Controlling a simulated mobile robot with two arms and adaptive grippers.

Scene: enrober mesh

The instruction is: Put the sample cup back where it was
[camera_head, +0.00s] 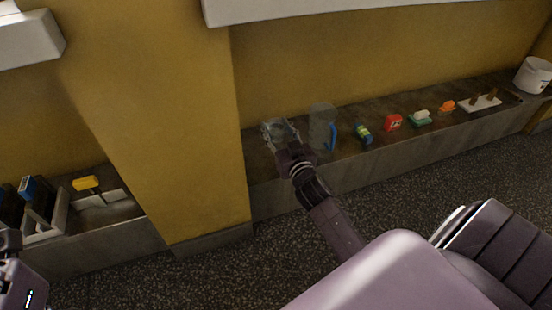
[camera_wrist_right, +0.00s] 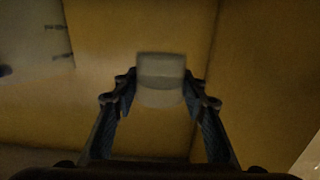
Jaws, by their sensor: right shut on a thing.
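My right gripper (camera_head: 281,134) is over the left end of the long ledge in the head view, just left of the clear jug. In the right wrist view its two fingers (camera_wrist_right: 161,91) stand on either side of a pale, see-through cup (camera_wrist_right: 161,72), and it is shut on this cup. The cup looks small and blurred there, against the yellow wall. In the head view the cup is hard to make out among the fingers, and I cannot tell whether it touches the ledge. Part of my left arm shows at the lower left edge; its jaw state is unclear.
The ledge (camera_head: 350,174) carries a clear jug with a blue handle (camera_head: 321,124), a green-and-blue bottle (camera_head: 363,133), a red item (camera_head: 393,122), a green-and-white item (camera_head: 420,118) and a white bucket (camera_head: 534,75). A yellow pillar (camera_head: 165,130) stands left of the gripper.

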